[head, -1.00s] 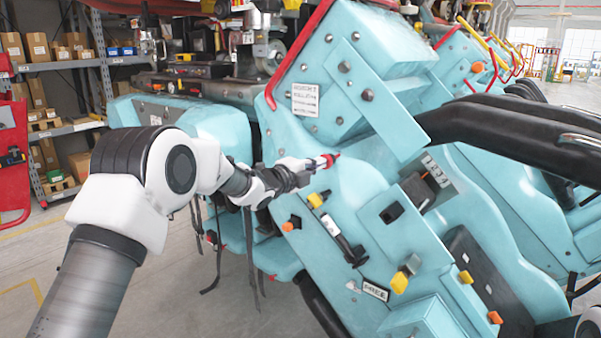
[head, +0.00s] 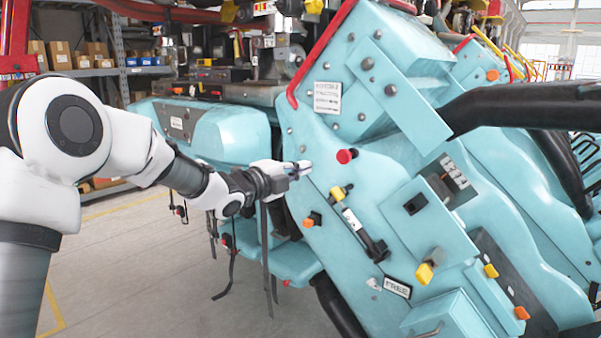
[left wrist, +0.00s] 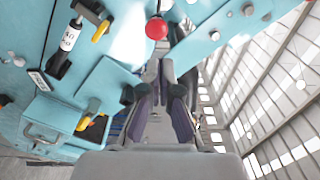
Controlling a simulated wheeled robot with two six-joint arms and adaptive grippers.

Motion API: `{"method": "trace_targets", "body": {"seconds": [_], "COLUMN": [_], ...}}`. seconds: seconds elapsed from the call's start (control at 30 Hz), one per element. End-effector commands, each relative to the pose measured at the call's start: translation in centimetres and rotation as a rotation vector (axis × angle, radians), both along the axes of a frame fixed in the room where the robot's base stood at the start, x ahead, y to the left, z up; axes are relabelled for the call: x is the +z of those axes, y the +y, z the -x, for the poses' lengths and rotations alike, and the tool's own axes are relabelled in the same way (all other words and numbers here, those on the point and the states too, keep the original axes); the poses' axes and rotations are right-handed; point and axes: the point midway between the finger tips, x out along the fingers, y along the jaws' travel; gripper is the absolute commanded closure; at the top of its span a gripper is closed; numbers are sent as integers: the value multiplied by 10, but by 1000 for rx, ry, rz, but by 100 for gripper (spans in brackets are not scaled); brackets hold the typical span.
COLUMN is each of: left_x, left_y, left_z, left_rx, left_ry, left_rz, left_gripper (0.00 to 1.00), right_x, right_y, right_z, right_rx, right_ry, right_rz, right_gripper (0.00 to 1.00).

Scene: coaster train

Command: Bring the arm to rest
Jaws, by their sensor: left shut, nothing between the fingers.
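My left arm comes in from the left in the head view. Its gripper (head: 298,170) is shut and empty, a little left of a red round button (head: 347,156) on the turquoise train car (head: 330,210). In the left wrist view the closed fingers (left wrist: 163,105) show in the middle, with nothing between them. The red button (left wrist: 157,28) is at the top of that view, apart from the fingertips. My right gripper is not in view.
The car's side carries yellow and orange knobs, a black handle (head: 365,235) and a small black socket (head: 415,204). A thick black bar (head: 530,103) reaches out at the right. Shelves with boxes (head: 75,55) stand at the back left. Open floor (head: 130,260) lies below my left arm.

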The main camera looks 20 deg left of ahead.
Motion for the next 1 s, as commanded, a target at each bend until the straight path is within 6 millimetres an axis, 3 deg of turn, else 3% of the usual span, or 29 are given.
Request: {"method": "trace_targets", "body": {"seconds": [0.53, 0.67, 0.77, 0.87, 1.0], "left_x": [0, -21, -76, -159, -282], "left_y": [0, -1, -8, -21, -38], "left_z": [-1, -4, -10, -3, 36], "left_rx": [0, -1, -9, -26, -15], "left_ry": [1, 31, 112, 248, 484], "left_rz": [0, -1, -12, -21, 12], "left_gripper": [100, 100, 100, 100, 100], "right_x": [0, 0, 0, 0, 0], "right_y": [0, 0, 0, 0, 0], "right_z": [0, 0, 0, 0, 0], "right_rx": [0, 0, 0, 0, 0], "right_ry": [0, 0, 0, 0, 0], "right_rz": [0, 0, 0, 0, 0], "right_gripper": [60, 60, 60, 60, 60]}}
